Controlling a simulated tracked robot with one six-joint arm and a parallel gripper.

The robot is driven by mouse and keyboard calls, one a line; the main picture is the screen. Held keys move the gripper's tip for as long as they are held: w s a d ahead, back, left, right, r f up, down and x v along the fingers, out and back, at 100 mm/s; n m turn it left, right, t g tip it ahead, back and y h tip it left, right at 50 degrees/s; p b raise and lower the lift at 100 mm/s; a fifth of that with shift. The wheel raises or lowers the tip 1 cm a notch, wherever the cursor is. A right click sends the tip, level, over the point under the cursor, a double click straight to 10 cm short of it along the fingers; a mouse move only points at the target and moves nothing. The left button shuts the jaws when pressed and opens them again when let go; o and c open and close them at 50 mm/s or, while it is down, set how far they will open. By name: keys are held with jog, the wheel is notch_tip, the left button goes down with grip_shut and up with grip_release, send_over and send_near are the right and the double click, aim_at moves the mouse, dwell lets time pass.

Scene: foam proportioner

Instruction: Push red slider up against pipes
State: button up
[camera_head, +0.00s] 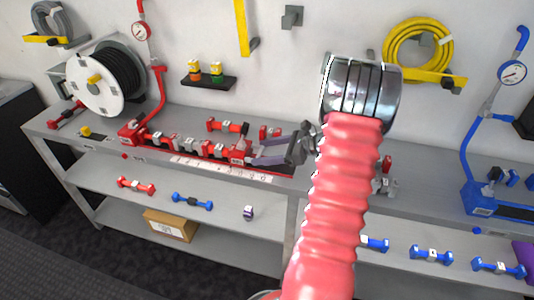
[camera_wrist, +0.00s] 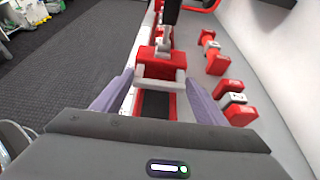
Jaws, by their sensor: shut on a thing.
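The red slider (camera_head: 240,150) sits on the ruled red base at the right end of a row of red and grey pipes (camera_head: 188,145). It also shows in the wrist view (camera_wrist: 162,66), between the two purple-grey fingers of my gripper (camera_wrist: 160,82). My gripper (camera_head: 252,151) comes from the right in the head view and is shut on the slider. The slider looks close to the last pipe. I cannot tell whether they touch, since the slider hides the join in the wrist view.
Loose red pipes (camera_head: 227,126) lie behind the base, near the wall. They also show right of my gripper (camera_wrist: 237,102). A red gauge stand (camera_head: 158,95) rises at the base's left end. Blue and red pipes lie on the lower shelf (camera_head: 105,172).

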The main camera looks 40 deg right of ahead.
jog(key=o, duration=1.2)
jog(key=shift+w+a, duration=0.2)
jog(key=o, duration=0.3)
jog(key=shift+s+d, duration=0.1)
jog(key=v, duration=1.4)
jog(key=shift+f, duration=0.1)
